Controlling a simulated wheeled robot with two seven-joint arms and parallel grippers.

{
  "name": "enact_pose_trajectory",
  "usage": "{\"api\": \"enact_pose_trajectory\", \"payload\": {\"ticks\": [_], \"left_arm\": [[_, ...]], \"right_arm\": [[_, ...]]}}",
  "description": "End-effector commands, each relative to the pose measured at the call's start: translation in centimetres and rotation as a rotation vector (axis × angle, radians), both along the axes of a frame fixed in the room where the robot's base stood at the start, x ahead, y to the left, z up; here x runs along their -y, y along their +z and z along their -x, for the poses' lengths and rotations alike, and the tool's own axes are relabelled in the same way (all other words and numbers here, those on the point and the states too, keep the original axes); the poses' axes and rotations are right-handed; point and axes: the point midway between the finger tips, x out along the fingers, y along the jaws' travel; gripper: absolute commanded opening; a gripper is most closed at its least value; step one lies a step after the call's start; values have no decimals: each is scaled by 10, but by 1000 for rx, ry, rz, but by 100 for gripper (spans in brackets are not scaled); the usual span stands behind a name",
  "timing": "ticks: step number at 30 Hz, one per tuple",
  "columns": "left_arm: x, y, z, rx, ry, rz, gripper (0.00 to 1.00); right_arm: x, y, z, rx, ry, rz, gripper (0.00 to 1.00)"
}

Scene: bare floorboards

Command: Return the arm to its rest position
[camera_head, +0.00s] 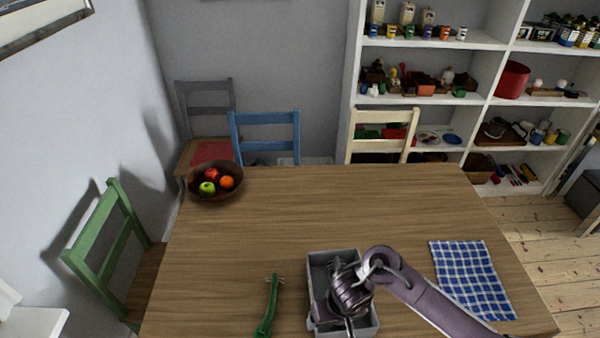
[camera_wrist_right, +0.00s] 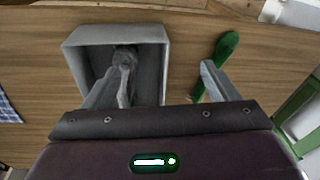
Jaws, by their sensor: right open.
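My right arm comes in from the right in the head view, with its wrist over a grey open box (camera_head: 315,275) on the wooden table. My right gripper (camera_wrist_right: 163,82) is open. In the right wrist view its left finger overlaps the grey box (camera_wrist_right: 156,52), and its right finger is over the table beside a green-handled utensil (camera_wrist_right: 228,48). A greyish item (camera_wrist_right: 125,58) shows inside the box; what it is cannot be told. The green utensil (camera_head: 268,308) lies left of the box in the head view. My left gripper is not in view.
A brown bowl (camera_head: 200,196) of fruit stands at the table's back left. A blue checked cloth (camera_head: 472,278) lies on the right. The middle and back of the wooden table (camera_head: 350,205) are clear. Several chairs stand around it, with a white shelf (camera_head: 430,100) behind.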

Motion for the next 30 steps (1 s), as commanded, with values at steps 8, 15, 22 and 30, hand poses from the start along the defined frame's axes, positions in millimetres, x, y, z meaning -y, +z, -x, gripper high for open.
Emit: {"api": "enact_pose_trajectory", "payload": {"ticks": [8, 15, 22, 30], "left_arm": [[0, 0, 2, -3, 0, -1, 40], [-1, -1, 9, -14, 1, -2, 40], [-1, -1, 8, -13, 0, -2, 40], [-1, -1, 7, -11, 0, -1, 40]], "right_arm": [[-52, 28, 5, 156, 87, -117, 81], [-53, 83, 5, 331, 73, -141, 81], [16, 118, 23, 351, 0, -35, 81], [79, 133, 59, 276, -46, 47, 81]]}}
